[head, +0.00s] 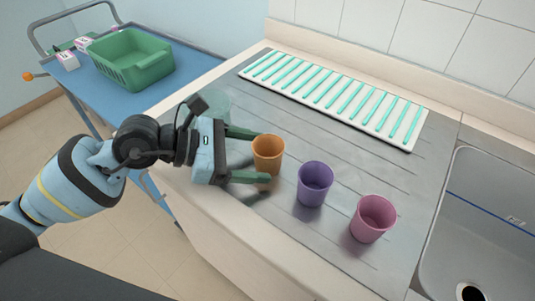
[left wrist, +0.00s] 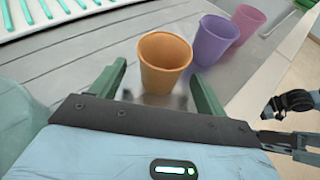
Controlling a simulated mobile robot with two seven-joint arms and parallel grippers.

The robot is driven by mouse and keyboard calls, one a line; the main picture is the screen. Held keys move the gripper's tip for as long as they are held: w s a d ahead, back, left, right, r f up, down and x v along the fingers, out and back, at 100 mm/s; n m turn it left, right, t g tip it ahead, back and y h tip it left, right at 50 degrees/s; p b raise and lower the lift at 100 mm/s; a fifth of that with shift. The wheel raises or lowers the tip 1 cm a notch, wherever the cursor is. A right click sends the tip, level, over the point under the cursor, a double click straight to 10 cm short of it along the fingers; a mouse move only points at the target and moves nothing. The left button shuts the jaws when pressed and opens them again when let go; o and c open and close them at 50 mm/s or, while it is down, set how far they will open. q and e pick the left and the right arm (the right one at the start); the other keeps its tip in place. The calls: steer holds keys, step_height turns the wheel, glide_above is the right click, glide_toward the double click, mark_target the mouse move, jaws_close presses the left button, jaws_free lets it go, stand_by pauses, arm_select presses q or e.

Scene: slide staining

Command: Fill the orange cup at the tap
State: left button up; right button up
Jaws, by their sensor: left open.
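The orange cup (head: 268,153) stands upright on the grey drainboard, at the left end of a row of cups. My left gripper (head: 260,157) is open, with its two green fingers pointing at the cup from the left. In the left wrist view the orange cup (left wrist: 164,64) stands just ahead of and between the spread fingers (left wrist: 160,92). I cannot tell whether either finger touches it. The tap is not in view; part of the sink (head: 490,215) shows at the right. Dark arm parts, probably of my right arm, show at the right of the wrist view.
A purple cup (head: 315,184) and a pink cup (head: 373,218) stand right of the orange one. A white rack with teal strips (head: 412,128) lies behind. A blue cart (head: 190,62) with a green basket (head: 133,62) stands at the left. The drainboard is clear between cups and rack.

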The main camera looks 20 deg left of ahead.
arm_select(q)
steer(key=x, duration=0.3)
steer(key=shift+d+f, duration=0.1)
steer(key=shift+f, duration=0.05)
steer(key=c, duration=1)
step_height(320, 180, up, 10)
steer(key=shift+r+p, duration=0.1)
steer(key=shift+p, duration=0.45)
